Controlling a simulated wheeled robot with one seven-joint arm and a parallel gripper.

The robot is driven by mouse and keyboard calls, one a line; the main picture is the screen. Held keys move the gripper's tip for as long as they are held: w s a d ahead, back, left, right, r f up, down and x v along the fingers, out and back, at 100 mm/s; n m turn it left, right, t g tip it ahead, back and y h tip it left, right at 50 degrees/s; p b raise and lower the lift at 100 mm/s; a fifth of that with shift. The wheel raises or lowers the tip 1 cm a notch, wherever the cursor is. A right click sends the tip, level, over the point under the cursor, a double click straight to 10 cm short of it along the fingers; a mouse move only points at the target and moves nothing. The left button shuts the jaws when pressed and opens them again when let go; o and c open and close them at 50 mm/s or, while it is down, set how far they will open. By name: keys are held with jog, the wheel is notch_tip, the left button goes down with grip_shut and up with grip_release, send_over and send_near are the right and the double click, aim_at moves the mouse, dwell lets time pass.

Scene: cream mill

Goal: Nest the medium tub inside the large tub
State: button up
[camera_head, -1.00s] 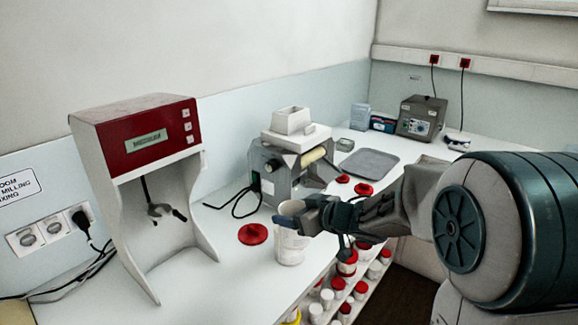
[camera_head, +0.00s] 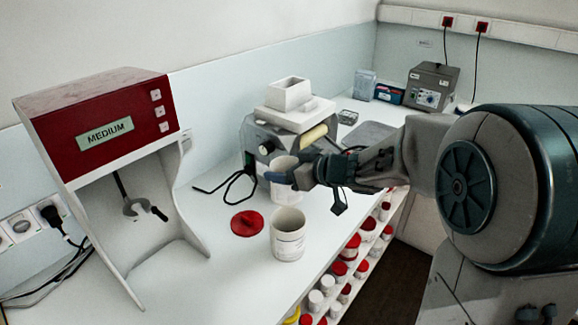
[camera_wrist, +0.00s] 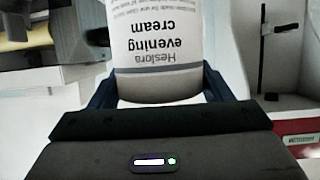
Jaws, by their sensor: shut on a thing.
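The held white tub (camera_head: 284,188), which I take as the medium tub, is upright in my gripper (camera_head: 280,178). In the wrist view its label (camera_wrist: 158,50) reads "Heslora evening cream", upside down, and my gripper (camera_wrist: 160,88) has a finger on each side of it. A slightly wider white tub (camera_head: 287,237), which I take as the large tub, stands upright and open on the bench.
A red lid (camera_head: 247,222) lies left of the standing tub. The red-and-white mixer (camera_head: 105,130) is at left. The grey mill (camera_head: 262,145) stands behind. Below the bench edge, a shelf holds several red-capped jars (camera_head: 351,247). The front-left bench (camera_head: 225,275) is clear.

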jog(key=shift+f+b, duration=1.8)
jog(key=shift+f, duration=0.45)
jog(key=shift+d+p, duration=0.1)
jog(key=shift+p, duration=0.6)
jog(key=shift+f+b, duration=1.05)
jog(key=shift+f, duration=1.15)
dwell(0.5)
jog(key=o, duration=1.3)
jog(key=shift+r, duration=0.1)
